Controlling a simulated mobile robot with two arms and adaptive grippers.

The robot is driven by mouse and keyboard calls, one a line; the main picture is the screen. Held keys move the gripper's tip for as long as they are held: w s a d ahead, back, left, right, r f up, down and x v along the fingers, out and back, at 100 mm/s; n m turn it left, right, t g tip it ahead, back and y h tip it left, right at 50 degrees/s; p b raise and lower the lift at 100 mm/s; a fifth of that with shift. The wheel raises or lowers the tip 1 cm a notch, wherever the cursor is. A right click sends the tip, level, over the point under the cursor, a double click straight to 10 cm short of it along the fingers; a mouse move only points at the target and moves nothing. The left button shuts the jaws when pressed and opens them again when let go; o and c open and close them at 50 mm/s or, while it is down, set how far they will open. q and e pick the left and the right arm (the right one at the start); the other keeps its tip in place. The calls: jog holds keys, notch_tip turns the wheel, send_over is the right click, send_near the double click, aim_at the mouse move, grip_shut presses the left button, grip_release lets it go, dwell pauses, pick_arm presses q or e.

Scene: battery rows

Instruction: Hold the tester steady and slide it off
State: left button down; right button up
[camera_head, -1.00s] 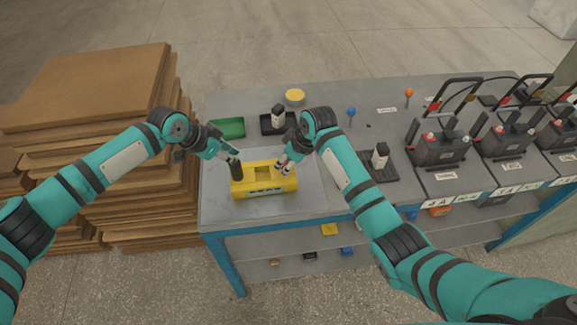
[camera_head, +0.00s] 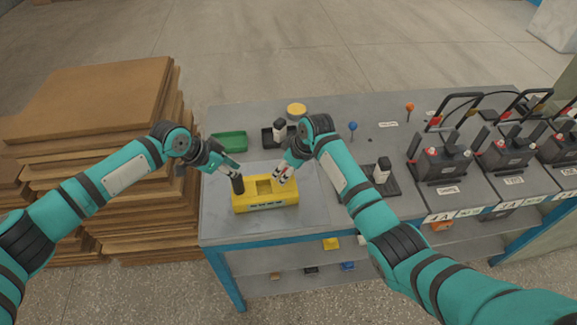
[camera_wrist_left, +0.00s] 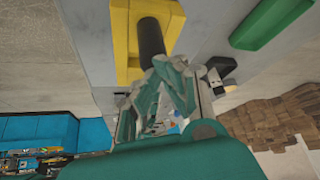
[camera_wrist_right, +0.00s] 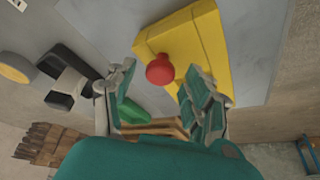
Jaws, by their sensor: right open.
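A yellow block-like tester (camera_head: 266,206) with a recessed top lies near the table's front left corner. A black upright handle (camera_head: 237,186) rises from its left end and shows in the left wrist view (camera_wrist_left: 151,36). A red knob (camera_wrist_right: 160,70) sits on its other end in the right wrist view. My left gripper (camera_head: 235,173) is at the handle's top; its fingertips are close together there and look shut on it, though the contact is partly hidden. My right gripper (camera_head: 283,178) is open above the right end. The knob lies beyond and between its spread fingertips (camera_wrist_right: 155,85).
A green tray (camera_head: 230,141), a black tray with a white-topped item (camera_head: 279,129) and a yellow disc (camera_head: 296,109) stand behind. Another small item (camera_head: 382,171) and several batteries (camera_head: 440,160) are to the right. Stacked brown boards (camera_head: 90,100) stand left of the table.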

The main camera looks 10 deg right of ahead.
pick_arm(q)
jog(key=shift+s+f, duration=0.1)
pick_arm(e)
jog(key=v, duration=1.2)
pick_arm(q)
jog(key=shift+r+p, duration=2.65)
jog(key=shift+r, duration=0.45)
pick_arm(e)
notch_tip(320, 180, up, 5)
jog(key=shift+r, duration=0.1)
